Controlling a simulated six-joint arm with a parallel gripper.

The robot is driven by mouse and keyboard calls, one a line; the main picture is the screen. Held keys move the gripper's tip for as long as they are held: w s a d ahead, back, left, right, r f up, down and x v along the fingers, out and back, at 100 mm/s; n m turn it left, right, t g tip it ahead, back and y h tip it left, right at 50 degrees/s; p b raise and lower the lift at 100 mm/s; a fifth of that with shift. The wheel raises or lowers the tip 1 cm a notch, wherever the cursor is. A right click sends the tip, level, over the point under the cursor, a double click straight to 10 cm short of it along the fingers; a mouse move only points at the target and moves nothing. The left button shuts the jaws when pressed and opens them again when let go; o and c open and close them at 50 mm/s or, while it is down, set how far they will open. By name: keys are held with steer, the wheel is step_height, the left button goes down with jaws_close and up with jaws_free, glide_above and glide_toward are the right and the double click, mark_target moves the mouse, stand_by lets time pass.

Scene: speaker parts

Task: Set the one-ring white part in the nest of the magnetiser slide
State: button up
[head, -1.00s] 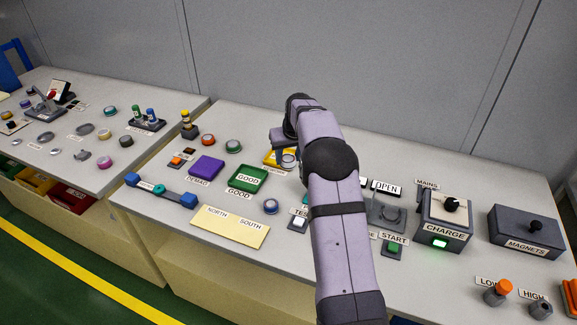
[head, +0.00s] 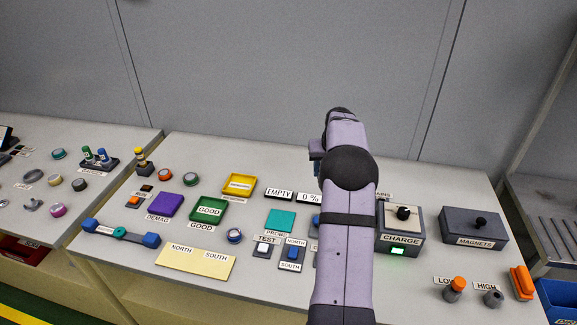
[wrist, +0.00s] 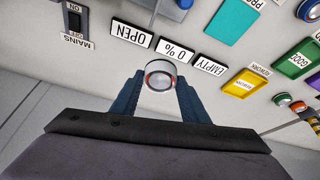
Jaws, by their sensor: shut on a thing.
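In the wrist view my gripper (wrist: 158,92) is shut on a round white part (wrist: 159,75), which has a pale top face and a reddish patch at its side. The part is held above the bench, in front of the OPEN, 0 % and EMPTY labels; its ring count cannot be made out. In the head view my gripper (head: 317,148) is mostly hidden behind my arm, and the part cannot be seen there. The magnetiser slide and its nest are hidden behind my arm in the head view, beside the CHARGE box (head: 401,238).
The yellow rework tray (head: 239,183), green GOOD tray (head: 209,221), teal probe pad (head: 281,220) and purple DEMAG pad (head: 166,205) lie left of my arm. The MAGNETS box (head: 474,239) stands right. Orange and grey knobs (head: 454,288) stand at the front right.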

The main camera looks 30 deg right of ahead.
steer(key=s+d+f+m+p, duration=0.1)
steer(key=s+d+m+p, duration=0.3)
steer(key=s, duration=0.7)
step_height(320, 180, down, 6)
steer(key=s+a+n+y+b, duration=0.1)
steer(key=s+a+n, duration=0.1)
steer(key=n, duration=0.6)
steer(key=shift+s+a+r+n+t+y, duration=0.2)
steer(key=shift+a+n+t+y, duration=0.1)
steer(key=shift+t, duration=0.1)
steer(key=shift+f+b, duration=0.1)
steer(key=shift+b, duration=0.7)
step_height(320, 180, down, 5)
steer(key=b, duration=0.5)
steer(key=shift+f+b, duration=0.45)
steer(key=shift+b, duration=0.2)
